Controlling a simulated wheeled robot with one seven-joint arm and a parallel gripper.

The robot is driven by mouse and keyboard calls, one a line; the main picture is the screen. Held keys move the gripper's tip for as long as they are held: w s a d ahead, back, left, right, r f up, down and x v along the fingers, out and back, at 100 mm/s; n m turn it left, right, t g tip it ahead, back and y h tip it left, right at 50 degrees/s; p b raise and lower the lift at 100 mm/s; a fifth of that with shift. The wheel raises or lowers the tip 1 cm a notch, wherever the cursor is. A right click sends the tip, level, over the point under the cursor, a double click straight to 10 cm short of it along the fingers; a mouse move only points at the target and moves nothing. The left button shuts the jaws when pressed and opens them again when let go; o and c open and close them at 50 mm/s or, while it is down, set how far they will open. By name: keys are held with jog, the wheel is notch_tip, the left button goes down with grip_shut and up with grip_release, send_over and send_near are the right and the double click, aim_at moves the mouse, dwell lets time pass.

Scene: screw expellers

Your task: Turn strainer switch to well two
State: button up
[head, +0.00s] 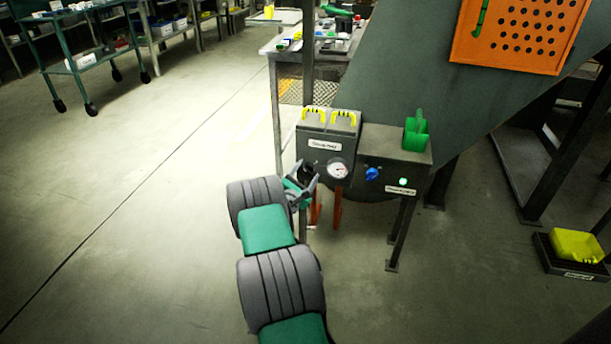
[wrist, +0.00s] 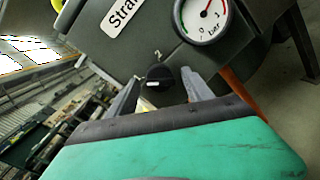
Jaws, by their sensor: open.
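The strainer box (head: 343,146) is a grey unit with a white label and two yellow handles on top. Its switch is a small black knob (wrist: 159,73) with a pale mark, and a numeral that looks like 2 stands just above it in the wrist view. My gripper (head: 304,186) is in front of the left part of the box. In the wrist view my gripper (wrist: 162,84) is open, with one finger on each side of the knob. I cannot tell whether the fingers touch it. In the head view the knob is mostly hidden by my gripper.
A round pressure gauge (head: 337,168) sits right of the switch. A second grey box with a blue knob (head: 372,174), a green light (head: 403,181) and a green holder (head: 416,133) adjoins it. The floor at left is clear.

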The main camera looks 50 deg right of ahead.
jog(key=shift+c, duration=0.4)
grip_shut()
jog(key=shift+m, duration=0.4)
jog(key=m, duration=0.2)
jog(key=shift+r+m, duration=0.15)
jog(key=shift+m, duration=0.15)
jog(key=m+y+b, duration=0.1)
jog(key=m, duration=0.4)
jog(key=m+b, duration=0.1)
jog(key=m, duration=0.4)
jog(key=shift+d+r+t, duration=0.1)
jog(key=shift+t, duration=0.3)
jog(key=shift+s+r+m+y+b, duration=0.1)
jog(key=shift+m+y+b, duration=0.2)
jog(key=shift+m+b, duration=0.95)
jog(key=shift+d+m+p, duration=0.1)
jog(key=shift+m+p, duration=0.4)
jog(key=shift+m, duration=0.05)
